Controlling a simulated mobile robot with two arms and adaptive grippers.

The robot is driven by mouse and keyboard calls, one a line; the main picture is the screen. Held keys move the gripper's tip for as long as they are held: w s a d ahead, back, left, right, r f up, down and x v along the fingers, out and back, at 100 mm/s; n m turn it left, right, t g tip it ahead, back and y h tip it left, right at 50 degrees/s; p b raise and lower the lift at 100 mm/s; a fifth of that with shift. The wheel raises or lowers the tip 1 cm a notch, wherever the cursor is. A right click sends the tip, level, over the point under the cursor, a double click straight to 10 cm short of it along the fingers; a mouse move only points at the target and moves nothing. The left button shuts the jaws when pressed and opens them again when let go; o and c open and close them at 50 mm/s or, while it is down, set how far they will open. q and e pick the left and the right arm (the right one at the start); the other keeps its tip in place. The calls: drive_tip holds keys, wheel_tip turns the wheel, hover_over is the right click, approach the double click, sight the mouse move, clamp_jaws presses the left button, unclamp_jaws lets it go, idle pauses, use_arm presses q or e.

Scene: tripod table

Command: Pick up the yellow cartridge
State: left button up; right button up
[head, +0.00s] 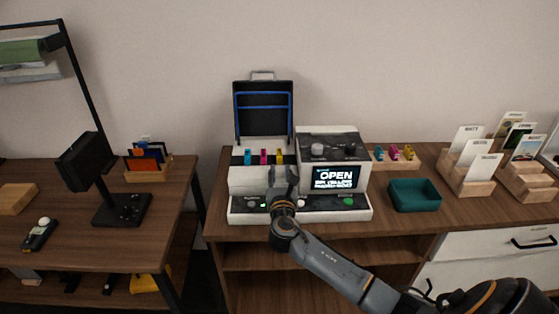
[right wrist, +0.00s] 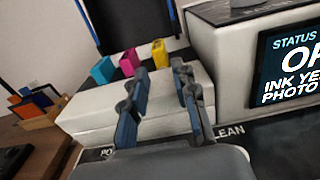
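A yellow cartridge (head: 280,156) sits in the open printer (head: 249,181), at the right end of a row with a cyan cartridge (head: 248,157) and a magenta cartridge (head: 264,156). In the right wrist view the yellow cartridge (right wrist: 160,53) shows just beyond the gap between my fingertips. My right gripper (head: 283,174) is open and empty, in front of and just below the yellow cartridge, apart from it. Another yellow cartridge (head: 408,152) stands in a wooden rack (head: 400,165) right of the printer. My left gripper is out of view.
The raised printer lid (head: 264,112) stands behind the cartridges. The control box with its screen (head: 333,177) rises close on the right; the screen reads OPEN and mentions ink. A teal tray (head: 414,195) and wooden card holders (head: 466,183) stand further right.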

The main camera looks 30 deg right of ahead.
sight(280, 161)
drive_tip(key=shift+w+d, duration=0.35)
drive_tip(key=shift+w, duration=0.15)
drive_tip(key=x, duration=0.4)
drive_tip(key=shift+w+d, duration=0.15)
drive_tip(key=shift+w, duration=0.15)
drive_tip(key=shift+w+d, duration=0.1)
drive_tip(key=shift+w, duration=0.05)
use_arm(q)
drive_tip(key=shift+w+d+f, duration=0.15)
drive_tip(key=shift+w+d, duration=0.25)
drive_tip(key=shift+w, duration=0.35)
use_arm(e)
clamp_jaws()
